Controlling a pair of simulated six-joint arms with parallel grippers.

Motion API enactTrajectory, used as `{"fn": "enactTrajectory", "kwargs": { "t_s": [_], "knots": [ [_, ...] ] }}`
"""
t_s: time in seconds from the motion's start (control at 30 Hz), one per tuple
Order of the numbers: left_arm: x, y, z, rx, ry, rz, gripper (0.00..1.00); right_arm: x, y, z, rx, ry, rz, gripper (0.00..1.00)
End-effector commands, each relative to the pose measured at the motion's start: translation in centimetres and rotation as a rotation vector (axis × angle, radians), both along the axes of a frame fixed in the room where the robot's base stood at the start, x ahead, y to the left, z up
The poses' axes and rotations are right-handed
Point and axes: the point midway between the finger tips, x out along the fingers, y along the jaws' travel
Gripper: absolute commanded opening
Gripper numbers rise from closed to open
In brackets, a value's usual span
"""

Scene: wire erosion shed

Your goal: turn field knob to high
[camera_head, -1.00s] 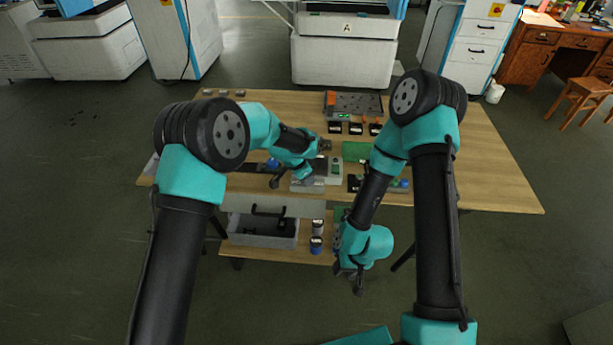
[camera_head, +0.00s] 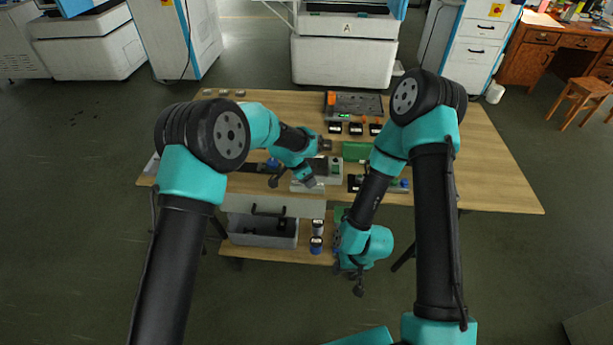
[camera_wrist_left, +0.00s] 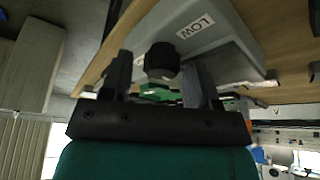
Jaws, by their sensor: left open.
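The black field knob (camera_wrist_left: 162,61) sticks out from a grey box (camera_wrist_left: 222,48), and a white LOW label (camera_wrist_left: 195,26) is on the same face beside it. In the left wrist view my left gripper (camera_wrist_left: 160,78) is open, with one finger on each side of the knob. I cannot tell whether either finger touches it. In the head view my left gripper (camera_head: 314,183) is at the grey box (camera_head: 336,170) on the table, and the knob is hidden. My right gripper (camera_head: 353,276) hangs low in front of the table; its jaws are too small to read.
The wooden table (camera_head: 480,170) has free room on its right side. A dark tray (camera_head: 362,104) is at the back, with several small black blocks before it. A green block (camera_head: 355,151) lies right of the box. An open grey drawer (camera_head: 262,240) sits below.

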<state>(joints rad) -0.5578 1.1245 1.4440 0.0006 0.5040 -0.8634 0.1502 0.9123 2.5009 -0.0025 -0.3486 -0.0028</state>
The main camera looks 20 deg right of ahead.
Motion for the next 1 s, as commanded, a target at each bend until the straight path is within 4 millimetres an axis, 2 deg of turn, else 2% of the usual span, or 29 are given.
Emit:
{"fn": "enactTrajectory", "kwargs": {
  "t_s": [0.57,1.0],
  "knots": [
    [0.22,0.05,0.09,-0.002,-0.006,0.031,0.61,0.0,0.0,0.0,0.0,0.0,0.0,0.43],
    [0.0,0.0,0.02,0.0,-0.003,0.21,0.61,0.0,0.0,0.0,0.0,0.0,0.0,0.43]
  ]
}}
